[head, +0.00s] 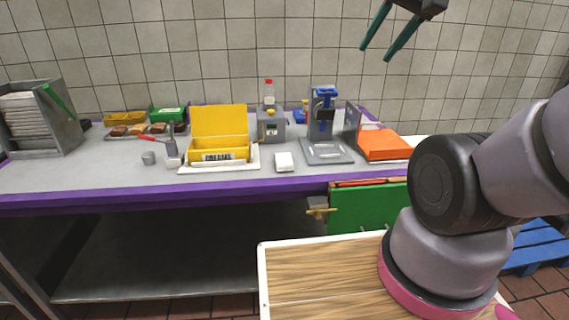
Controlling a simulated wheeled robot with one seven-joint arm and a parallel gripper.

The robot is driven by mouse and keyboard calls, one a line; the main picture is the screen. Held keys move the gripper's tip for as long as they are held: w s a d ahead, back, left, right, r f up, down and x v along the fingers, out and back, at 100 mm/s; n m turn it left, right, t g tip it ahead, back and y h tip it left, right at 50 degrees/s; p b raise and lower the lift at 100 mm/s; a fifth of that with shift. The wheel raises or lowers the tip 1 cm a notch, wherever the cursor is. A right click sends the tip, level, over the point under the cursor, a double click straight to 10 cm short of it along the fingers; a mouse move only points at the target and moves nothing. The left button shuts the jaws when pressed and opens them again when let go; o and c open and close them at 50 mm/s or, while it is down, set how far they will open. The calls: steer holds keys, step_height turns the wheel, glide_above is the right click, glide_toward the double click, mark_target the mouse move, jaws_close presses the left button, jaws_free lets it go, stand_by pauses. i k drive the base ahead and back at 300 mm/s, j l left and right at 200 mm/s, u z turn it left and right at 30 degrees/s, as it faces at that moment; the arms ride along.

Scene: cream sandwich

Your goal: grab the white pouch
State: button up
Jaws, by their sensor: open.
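A small white block-like item (284,162), likely the white pouch, lies on the grey tabletop near its front edge, just right of the yellow box. It is small in the view, so its material is hard to tell. My gripper (388,40) is high at the upper right, in front of the tiled wall. Its two dark green fingers point down and are apart, with nothing between them. It is well above and to the right of the white item and does not touch it.
An open yellow box (219,148) stands left of the white item. A grey stand with a blue top (323,120) and an orange block (383,144) are to the right. A metal rack (42,118) stands far left. The purple table edge (150,198) runs along the front.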

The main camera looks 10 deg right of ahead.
mark_target(283, 162)
steer(key=j+z, duration=0.25)
steer(key=j, duration=0.55)
steer(key=j+z, duration=0.25)
steer(key=j, duration=0.6)
steer(key=z, duration=1.15)
steer(key=i+j, duration=0.05)
